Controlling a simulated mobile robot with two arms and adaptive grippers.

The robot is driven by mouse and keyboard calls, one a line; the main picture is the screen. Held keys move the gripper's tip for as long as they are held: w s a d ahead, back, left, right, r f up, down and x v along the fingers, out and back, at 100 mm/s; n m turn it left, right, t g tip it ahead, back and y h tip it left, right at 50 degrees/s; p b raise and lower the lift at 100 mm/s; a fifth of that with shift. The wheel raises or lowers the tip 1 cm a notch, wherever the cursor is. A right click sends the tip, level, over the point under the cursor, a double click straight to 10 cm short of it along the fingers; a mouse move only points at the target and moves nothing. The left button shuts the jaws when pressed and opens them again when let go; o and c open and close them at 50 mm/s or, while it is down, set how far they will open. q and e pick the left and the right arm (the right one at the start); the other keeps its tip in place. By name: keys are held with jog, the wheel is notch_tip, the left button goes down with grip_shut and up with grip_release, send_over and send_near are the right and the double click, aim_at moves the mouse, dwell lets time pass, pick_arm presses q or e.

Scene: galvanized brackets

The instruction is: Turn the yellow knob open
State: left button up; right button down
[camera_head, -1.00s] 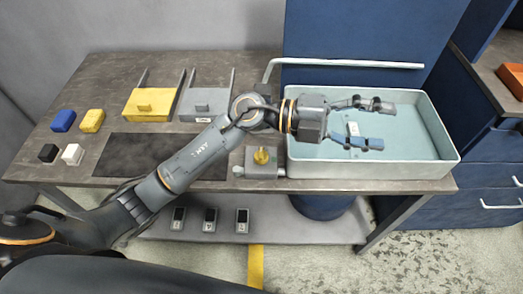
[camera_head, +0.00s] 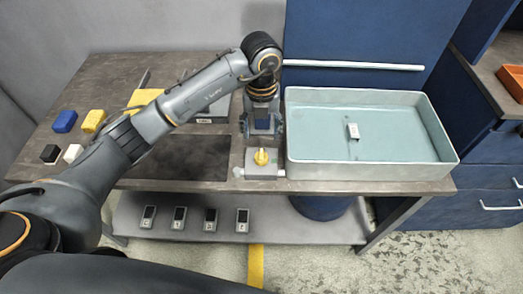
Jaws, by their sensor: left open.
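The yellow knob (camera_head: 261,157) sits on top of a small grey valve block (camera_head: 263,173) near the table's front edge, just left of the light tray. My left gripper (camera_head: 262,134) is open and empty. It points down, just behind the knob in the picture, with one finger to each side of the knob's line. Its fingers appear apart from the knob; the exact height between them is hard to tell. My right gripper is not in view.
A grey-rimmed tray (camera_head: 373,171) with a small white item (camera_head: 353,131) stands to the right. A dark mat (camera_head: 190,158) lies to the left. Yellow (camera_head: 93,121), blue (camera_head: 64,121), black (camera_head: 49,153) and white (camera_head: 72,153) blocks are at far left.

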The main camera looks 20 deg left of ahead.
aim_at(261, 154)
pick_arm(q)
notch_tip(261, 154, down, 10)
jog(key=shift+r+p, duration=0.1)
jog(key=shift+p, duration=0.9)
jog(key=shift+c, duration=0.2)
jog(key=c, duration=1.1)
